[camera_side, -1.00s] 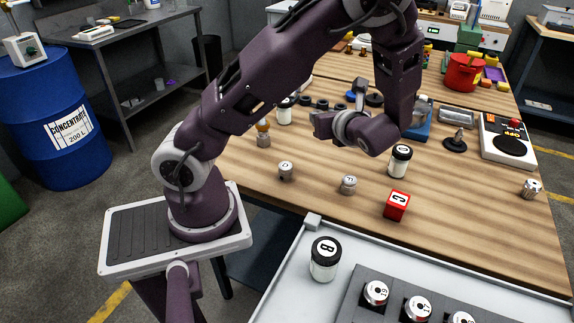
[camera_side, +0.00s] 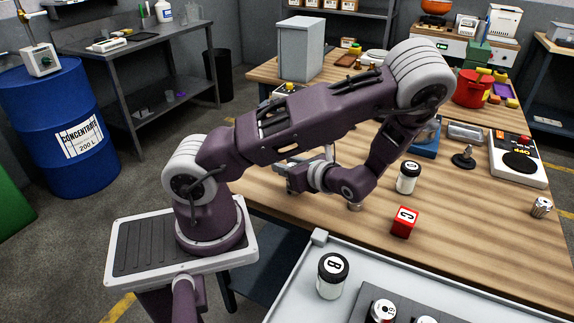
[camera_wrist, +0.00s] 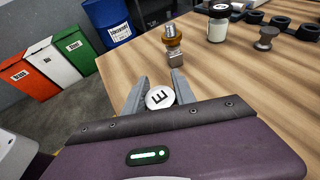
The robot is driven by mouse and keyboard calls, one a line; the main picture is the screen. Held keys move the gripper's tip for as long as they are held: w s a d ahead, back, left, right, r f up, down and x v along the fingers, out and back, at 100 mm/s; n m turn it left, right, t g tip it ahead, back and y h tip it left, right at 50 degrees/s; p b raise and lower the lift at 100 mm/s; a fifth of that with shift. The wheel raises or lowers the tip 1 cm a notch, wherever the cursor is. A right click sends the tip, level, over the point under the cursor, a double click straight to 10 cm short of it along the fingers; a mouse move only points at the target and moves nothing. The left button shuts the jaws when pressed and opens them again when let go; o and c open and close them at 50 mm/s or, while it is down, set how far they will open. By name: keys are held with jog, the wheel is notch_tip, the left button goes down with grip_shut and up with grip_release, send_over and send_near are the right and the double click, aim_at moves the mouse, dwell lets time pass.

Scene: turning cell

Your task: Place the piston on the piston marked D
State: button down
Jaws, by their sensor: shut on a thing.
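My gripper (camera_wrist: 160,86) is shut on a light metal piston (camera_wrist: 159,98) with a white top lettered E, seen between the fingers in the wrist view. In the side view my gripper (camera_side: 290,178) is low over the left part of the wooden table, and my arm hides the held piston. I cannot tell whether it touches the table. Another small metal piston (camera_side: 355,205) stands just below my wrist; its top is hidden. A third ribbed metal piece (camera_side: 541,207) stands at the right edge of the table. I cannot read a D on any piece.
A brass-and-steel fitting (camera_wrist: 172,42) stands just beyond the fingers. A black-lidded jar (camera_side: 408,177) and a red cube (camera_side: 404,222) stand right of my wrist. A tray (camera_side: 385,262) with jar B (camera_side: 333,275) is in front.

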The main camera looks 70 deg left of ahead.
jog(key=shift+f, duration=0.1)
jog(key=c, duration=1)
grip_release()
jog(key=shift+w+d+r, duration=0.1)
jog(key=shift+d+r, duration=0.05)
jog(key=shift+r, duration=0.05)
jog(key=v, duration=1.2)
jog(key=s+d+r+n+t+h, duration=0.3)
jog(key=d+r+n+h, duration=0.1)
jog(key=r, duration=0.1)
jog(key=s+d+r+n+t+h, duration=0.3)
jog(key=r+n+h, duration=0.1)
jog(key=r+n, duration=0.1)
jog(key=s+d+r+n+t+h, duration=0.3)
jog(key=d+r+n+h, duration=0.1)
jog(key=r+n, duration=0.1)
jog(key=shift+s+d+r+t+h, duration=0.15)
jog(key=shift+d+r+t+h, duration=0.25)
jog(key=shift+r, duration=0.1)
